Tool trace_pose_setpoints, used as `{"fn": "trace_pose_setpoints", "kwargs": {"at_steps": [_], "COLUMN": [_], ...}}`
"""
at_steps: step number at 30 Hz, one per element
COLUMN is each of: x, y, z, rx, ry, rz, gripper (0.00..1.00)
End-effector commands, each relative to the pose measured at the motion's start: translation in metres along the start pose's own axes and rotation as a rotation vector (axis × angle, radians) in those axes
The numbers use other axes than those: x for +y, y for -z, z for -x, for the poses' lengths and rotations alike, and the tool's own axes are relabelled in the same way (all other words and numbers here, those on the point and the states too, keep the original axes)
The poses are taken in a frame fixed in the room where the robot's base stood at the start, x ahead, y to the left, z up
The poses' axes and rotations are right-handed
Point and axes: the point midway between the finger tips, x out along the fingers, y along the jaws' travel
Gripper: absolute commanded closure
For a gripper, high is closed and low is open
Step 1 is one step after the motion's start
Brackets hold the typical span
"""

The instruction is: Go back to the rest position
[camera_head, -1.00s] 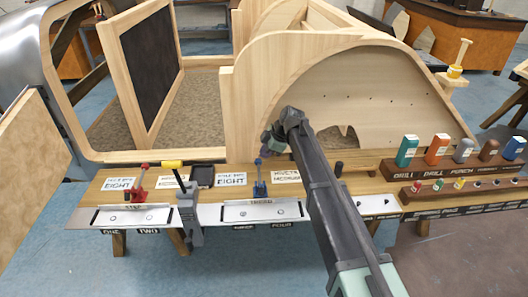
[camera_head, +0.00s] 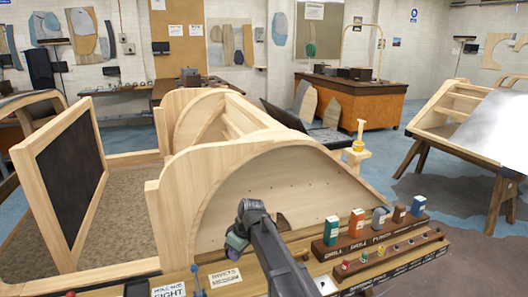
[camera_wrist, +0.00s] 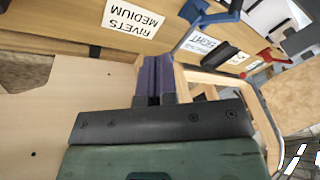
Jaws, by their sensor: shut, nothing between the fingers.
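My gripper (camera_head: 236,244) is at the end of my dark grey arm in the head view. It hangs in front of the wooden bodyframe (camera_head: 185,200) and above the workbench (camera_head: 222,284). In the wrist view my gripper (camera_wrist: 153,62) shows two purple fingers pressed together with nothing between them. The finger tips are near the bench's edge and the "RIVETS MEDIUM" label (camera_wrist: 132,18). My arm hides part of the bench.
A rack of coloured blocks (camera_head: 357,224) stands on the bench right of my arm. A blue-handled lever (camera_head: 197,281) is left of it. A dark panel in a wooden frame (camera_head: 70,185) stands at left. Blue floor (camera_head: 400,165) is open behind right.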

Motion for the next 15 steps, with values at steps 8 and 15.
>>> {"fn": "trace_pose_setpoints", "kwargs": {"at_steps": [8,15], "x": [-0.062,-0.069], "y": [-0.263,-0.338], "z": [0.061,0.084], "rx": [-0.142,-0.148], "ry": [-0.253,-0.304], "rz": [-0.937,-1.088], "gripper": [1.0,1.0]}}
